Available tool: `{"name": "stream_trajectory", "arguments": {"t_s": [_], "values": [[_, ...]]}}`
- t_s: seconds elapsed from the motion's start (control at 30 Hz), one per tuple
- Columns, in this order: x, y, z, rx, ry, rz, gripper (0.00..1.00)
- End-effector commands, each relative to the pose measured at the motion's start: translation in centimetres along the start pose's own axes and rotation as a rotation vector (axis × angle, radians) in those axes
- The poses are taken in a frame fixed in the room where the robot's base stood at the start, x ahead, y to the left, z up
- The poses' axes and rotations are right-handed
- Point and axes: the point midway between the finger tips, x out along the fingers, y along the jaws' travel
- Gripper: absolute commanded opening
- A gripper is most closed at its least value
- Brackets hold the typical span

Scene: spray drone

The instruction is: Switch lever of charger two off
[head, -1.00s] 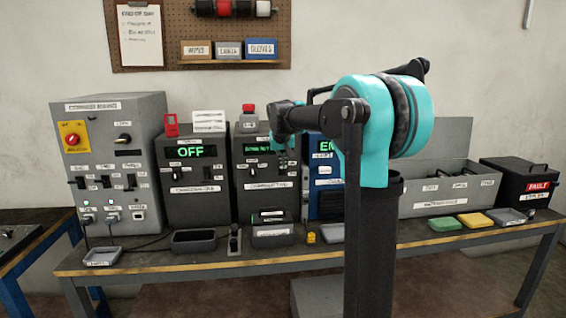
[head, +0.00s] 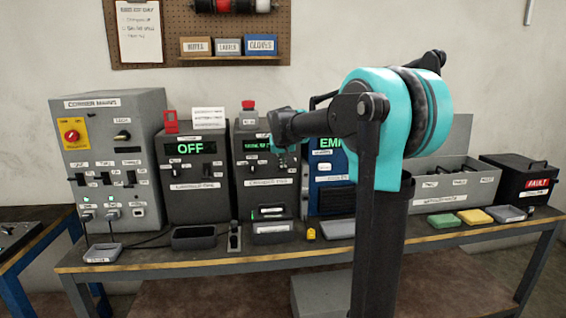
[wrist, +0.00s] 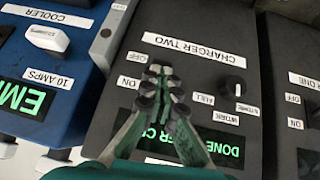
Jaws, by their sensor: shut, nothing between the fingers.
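Charger two (head: 243,205) is a dark box with a green display and a white name label; it also fills the middle of the wrist view (wrist: 188,25). In the wrist view its OFF label (wrist: 137,57) and ON label (wrist: 129,83) stand just left of my fingertips. The lever beside these labels is hidden behind my fingers, so I cannot tell its position or whether I touch it. My gripper (wrist: 160,72) is shut with nothing held, its tips at the panel by the labels. In the head view my gripper (head: 282,157) is in front of charger two.
Charger two's round knob (wrist: 231,88) is right of my fingers in the wrist view. Charger one (head: 197,205), reading OFF, and the blue cooler (head: 330,198) stand close on either side. Trays, including a dark tray (head: 194,238), line the front of the bench.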

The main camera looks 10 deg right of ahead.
Motion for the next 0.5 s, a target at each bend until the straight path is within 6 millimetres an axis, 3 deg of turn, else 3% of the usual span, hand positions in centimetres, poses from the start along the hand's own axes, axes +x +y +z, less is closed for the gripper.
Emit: {"name": "stream_trajectory", "arguments": {"t_s": [0.5], "values": [[1.3, -0.1, 2.5, 0.034, 0.328, 0.000, 0.00]]}}
